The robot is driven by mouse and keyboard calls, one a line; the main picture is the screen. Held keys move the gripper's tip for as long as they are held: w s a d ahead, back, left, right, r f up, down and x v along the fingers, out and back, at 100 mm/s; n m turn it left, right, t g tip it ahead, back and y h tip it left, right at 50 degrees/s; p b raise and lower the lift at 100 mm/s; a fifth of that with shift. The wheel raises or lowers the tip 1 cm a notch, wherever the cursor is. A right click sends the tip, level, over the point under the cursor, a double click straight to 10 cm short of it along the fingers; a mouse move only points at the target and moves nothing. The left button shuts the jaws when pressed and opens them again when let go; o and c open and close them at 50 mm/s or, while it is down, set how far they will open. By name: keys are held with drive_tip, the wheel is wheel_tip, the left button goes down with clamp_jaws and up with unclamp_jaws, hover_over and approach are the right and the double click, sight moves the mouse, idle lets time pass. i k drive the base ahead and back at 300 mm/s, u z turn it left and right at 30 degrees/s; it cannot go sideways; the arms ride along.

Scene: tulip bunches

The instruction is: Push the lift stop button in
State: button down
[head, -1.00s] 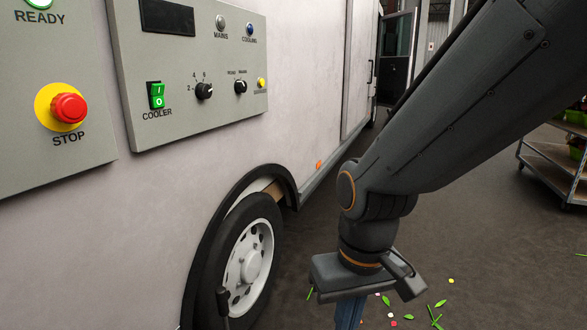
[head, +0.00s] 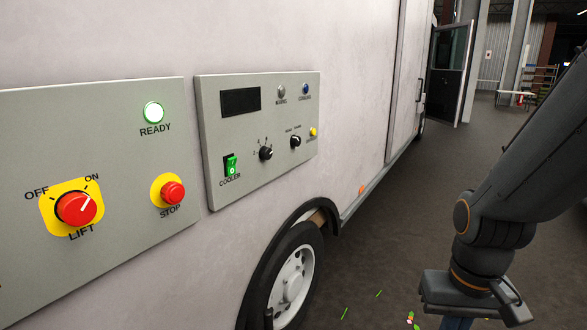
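The red stop button (head: 172,192) sits on a round yellow plate, with STOP printed below it, on the grey lift panel (head: 120,240) on the van's side. It stands out from the panel. My gripper (head: 470,312) hangs at the lower right, well apart from the panel and pointing down. Its fingers are cut off by the bottom edge, so I cannot tell whether it is open or shut.
A red LIFT switch (head: 76,208) with ON and OFF marks is left of the button. The READY lamp (head: 153,112) glows green above. The cooler panel (head: 262,135) is to the right. A van wheel (head: 292,280) is below. Leaves and petals litter the floor.

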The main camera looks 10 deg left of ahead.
sight(176, 193)
drive_tip(key=u, duration=1.6)
